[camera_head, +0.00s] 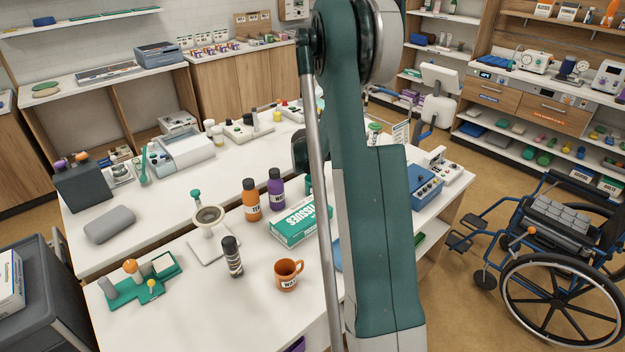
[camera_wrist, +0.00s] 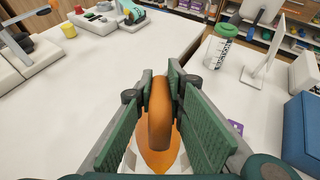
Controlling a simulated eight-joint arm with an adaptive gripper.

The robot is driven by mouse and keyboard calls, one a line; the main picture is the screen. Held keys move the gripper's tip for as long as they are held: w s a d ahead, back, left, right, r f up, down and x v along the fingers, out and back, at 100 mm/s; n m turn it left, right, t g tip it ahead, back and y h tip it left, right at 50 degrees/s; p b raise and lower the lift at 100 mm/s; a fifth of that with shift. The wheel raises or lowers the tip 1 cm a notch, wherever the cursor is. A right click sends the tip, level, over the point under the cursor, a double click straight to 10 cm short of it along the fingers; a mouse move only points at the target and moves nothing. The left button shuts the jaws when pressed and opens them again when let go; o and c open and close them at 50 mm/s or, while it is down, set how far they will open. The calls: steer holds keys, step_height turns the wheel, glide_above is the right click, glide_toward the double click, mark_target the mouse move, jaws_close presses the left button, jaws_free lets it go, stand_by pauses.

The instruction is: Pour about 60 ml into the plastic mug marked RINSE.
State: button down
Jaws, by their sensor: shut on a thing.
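My gripper (camera_wrist: 160,98) is shut on a brown-orange handle-like piece (camera_wrist: 160,115) in the wrist view. An orange rounded part shows below it between the fingers; the rest of this held thing is hidden, and no label on it shows. In the head view my arm hides the gripper and the held thing. An orange mug (camera_head: 287,274) stands upright on the near table, with a white label too small to read surely. I cannot make out the word RINSE on any thing.
A black-capped orange bottle (camera_head: 251,200), a purple bottle (camera_head: 276,190), a green tissue box (camera_head: 300,222) and a dark grinder-like cylinder (camera_head: 232,258) stand near the orange mug. A green-lidded clear container (camera_wrist: 216,48) stands right of my gripper, with a blue box (camera_wrist: 302,132) nearer.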

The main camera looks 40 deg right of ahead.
steer(key=shift+s+a+r+h, duration=0.15)
steer(key=shift+a+r+h, duration=0.15)
steer(key=shift+r, duration=0.1)
steer(key=shift+s+a+r+t, duration=0.1)
steer(key=shift+r+t, duration=0.15)
steer(key=shift+t, duration=0.05)
steer(key=shift+s+a+r+h+b, duration=0.15)
steer(key=shift+a+h+b, duration=0.15)
steer(key=shift+b, duration=0.1)
steer(key=shift+s+a+r+t+h+b, duration=0.3)
steer(key=shift+s+a+r+b, duration=0.1)
steer(key=shift+a+b, duration=0.1)
stand_by(2.0)
steer(key=shift+w+d+f+y+p, duration=0.3)
steer(key=shift+w+d+y+p, duration=0.15)
steer(key=shift+d+p, duration=0.4)
steer(key=shift+w+d+f+g+y, duration=0.25)
steer(key=shift+f+g+y, duration=0.15)
steer(key=shift+f, duration=0.15)
steer(key=shift+w+d+f+g+y, duration=0.25)
steer(key=shift+f+g+y, duration=0.15)
steer(key=shift+f, duration=0.25)
steer(key=shift+f, duration=0.1)
